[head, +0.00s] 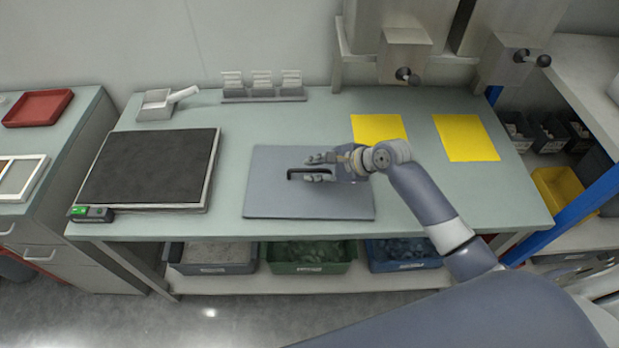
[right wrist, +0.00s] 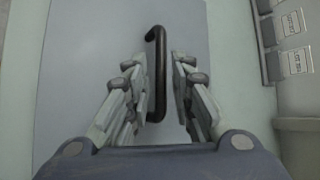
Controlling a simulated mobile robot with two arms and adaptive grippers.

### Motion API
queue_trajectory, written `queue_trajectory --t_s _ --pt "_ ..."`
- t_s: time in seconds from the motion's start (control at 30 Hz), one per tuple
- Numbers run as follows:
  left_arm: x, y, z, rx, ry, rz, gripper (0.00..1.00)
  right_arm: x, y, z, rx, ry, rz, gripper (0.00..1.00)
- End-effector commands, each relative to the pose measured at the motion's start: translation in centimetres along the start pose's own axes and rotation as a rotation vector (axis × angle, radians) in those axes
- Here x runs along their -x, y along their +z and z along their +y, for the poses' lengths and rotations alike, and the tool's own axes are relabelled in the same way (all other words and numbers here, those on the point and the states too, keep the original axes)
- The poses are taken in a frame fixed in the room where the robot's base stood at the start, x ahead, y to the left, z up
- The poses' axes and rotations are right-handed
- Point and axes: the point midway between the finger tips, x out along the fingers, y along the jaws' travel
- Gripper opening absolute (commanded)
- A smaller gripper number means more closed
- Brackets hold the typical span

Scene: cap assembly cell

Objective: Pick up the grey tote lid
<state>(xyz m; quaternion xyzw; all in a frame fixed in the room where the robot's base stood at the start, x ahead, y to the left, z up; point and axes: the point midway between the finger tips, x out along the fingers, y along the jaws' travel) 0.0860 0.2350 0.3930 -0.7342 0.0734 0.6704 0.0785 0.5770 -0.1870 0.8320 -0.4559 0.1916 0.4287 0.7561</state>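The grey tote lid (head: 275,205) lies flat on the workbench, with a black bar handle (head: 298,173) on top. It also fills much of the right wrist view (right wrist: 75,60), with the handle (right wrist: 157,50) upright in the picture. My right gripper (head: 311,168) is over the lid at the handle. In the right wrist view its fingers (right wrist: 160,75) stand apart, one on each side of the handle, with a visible gap at least on the right. Whether the left finger touches the handle is hard to tell. My left gripper is not in view.
A black mat or scale plate (head: 150,165) lies to the left. Two yellow sheets (head: 466,138) lie right of the lid. A scoop (head: 160,103) and a small rack (head: 262,90) stand at the back. Dispensers (head: 403,55) hang above. Bins (head: 305,257) sit on the lower shelf.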

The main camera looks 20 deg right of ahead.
Motion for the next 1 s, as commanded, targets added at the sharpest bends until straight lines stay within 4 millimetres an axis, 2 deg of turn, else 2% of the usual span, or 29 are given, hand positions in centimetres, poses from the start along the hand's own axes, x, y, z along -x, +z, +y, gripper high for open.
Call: queue_trajectory --t_s 0.13,0.4,0.43,0.5,0.53,1.0 --pt "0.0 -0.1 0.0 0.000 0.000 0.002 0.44 -1.6 -0.1 0.0 -0.001 0.000 0.002 0.22" --pt "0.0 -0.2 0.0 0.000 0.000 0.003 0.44 -1.9 -0.1 0.0 0.000 -0.001 0.002 0.22" --pt "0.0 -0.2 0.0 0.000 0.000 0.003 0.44 -1.9 -0.1 0.0 0.000 -0.001 0.002 0.20" --pt "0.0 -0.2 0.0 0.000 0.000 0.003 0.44 -1.9 -0.1 0.0 0.000 -0.001 0.002 0.04" --pt "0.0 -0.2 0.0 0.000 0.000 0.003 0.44 -1.9 -0.1 0.0 0.000 -0.001 0.002 0.00" --pt "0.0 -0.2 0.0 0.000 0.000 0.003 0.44 -1.7 0.0 -0.1 0.002 0.002 0.003 0.00"
